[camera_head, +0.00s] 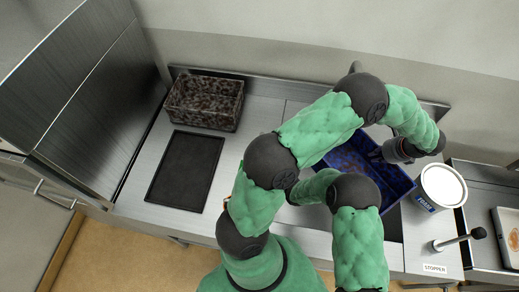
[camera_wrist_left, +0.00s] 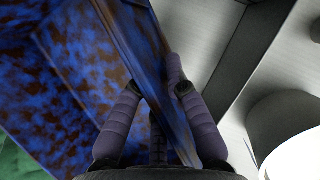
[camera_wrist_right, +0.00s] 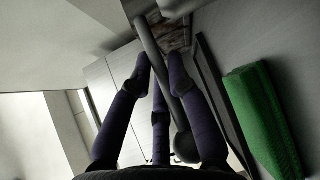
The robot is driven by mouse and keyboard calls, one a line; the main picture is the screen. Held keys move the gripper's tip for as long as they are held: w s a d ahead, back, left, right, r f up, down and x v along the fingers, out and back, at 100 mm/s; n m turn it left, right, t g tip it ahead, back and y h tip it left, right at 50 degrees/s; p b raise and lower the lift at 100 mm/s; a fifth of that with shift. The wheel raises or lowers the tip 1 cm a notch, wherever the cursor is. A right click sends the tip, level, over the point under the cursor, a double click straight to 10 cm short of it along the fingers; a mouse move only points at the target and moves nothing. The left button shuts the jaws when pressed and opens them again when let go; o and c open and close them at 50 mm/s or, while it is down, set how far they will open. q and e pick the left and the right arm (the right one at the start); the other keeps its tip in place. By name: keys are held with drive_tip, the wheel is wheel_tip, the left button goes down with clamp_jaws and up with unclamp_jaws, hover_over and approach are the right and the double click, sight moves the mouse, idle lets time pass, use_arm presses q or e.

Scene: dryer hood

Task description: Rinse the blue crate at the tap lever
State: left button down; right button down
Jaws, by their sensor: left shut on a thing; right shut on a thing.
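The blue crate (camera_head: 337,155) sits in the sink area, with brown stains over its inner surfaces. My left gripper (camera_head: 393,150) is at its right end. The left wrist view shows the gripper (camera_wrist_left: 155,100) shut on the stained wall of the blue crate (camera_wrist_left: 75,75). In the right wrist view my right gripper (camera_wrist_right: 163,75) is shut on a grey rod with a round dark knob, which looks like the tap lever (camera_wrist_right: 150,45). In the head view my arms hide the right gripper and the lever, and cover part of the crate.
A brown speckled crate (camera_head: 205,101) stands at the back left, with a black tray (camera_head: 186,171) in front. A white foam tub (camera_head: 442,186) stands close right of the blue crate. A stopper lever (camera_head: 460,241) is at the front right. A tall steel hood (camera_head: 90,90) rises at left.

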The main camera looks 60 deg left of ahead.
drive_tip(key=shift+w+d+n+g+h, duration=0.15)
drive_tip(key=shift+w+d+n+g, duration=0.1)
drive_tip(key=shift+n+g, duration=0.4)
drive_tip(key=shift+w+d+n+g+h, duration=0.2)
drive_tip(key=shift+n+g, duration=0.25)
drive_tip(key=shift+g, duration=0.4)
drive_tip(key=c, duration=1.1)
unclamp_jaws()
drive_tip(key=shift+c, duration=0.2)
